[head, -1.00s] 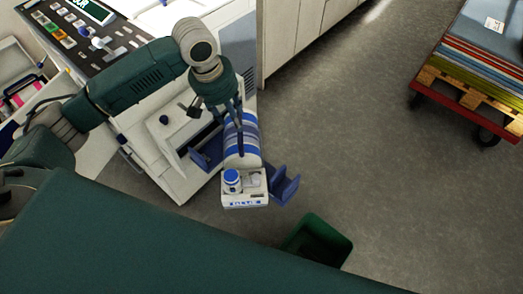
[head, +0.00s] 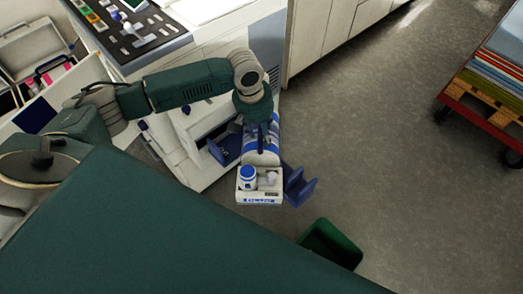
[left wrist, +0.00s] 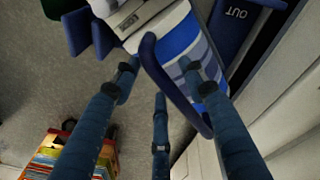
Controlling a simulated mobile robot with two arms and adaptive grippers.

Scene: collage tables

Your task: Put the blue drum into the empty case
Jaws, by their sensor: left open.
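The blue drum (head: 262,155), a white cylinder with blue stripes, sits at the front of the pale machine, in line with a white end block. In the left wrist view the drum (left wrist: 178,38) has a dark blue loop handle (left wrist: 165,75) standing over it. My left gripper (head: 263,140) is open over the drum; in the left wrist view its fingers (left wrist: 158,80) are spread around the handle, and contact cannot be told. An open case (head: 35,52) at upper left holds something pink. A pale one with a dark blue inside (head: 38,116) is below it, partly hidden by my arm.
Blue brackets (head: 299,188) flank the drum; one carries "OUT" in the left wrist view. A blue-capped jar (head: 248,177) sits on the end block. A green bin (head: 330,244) stands below right, and a red cart (head: 485,108) is at right. The floor between is clear.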

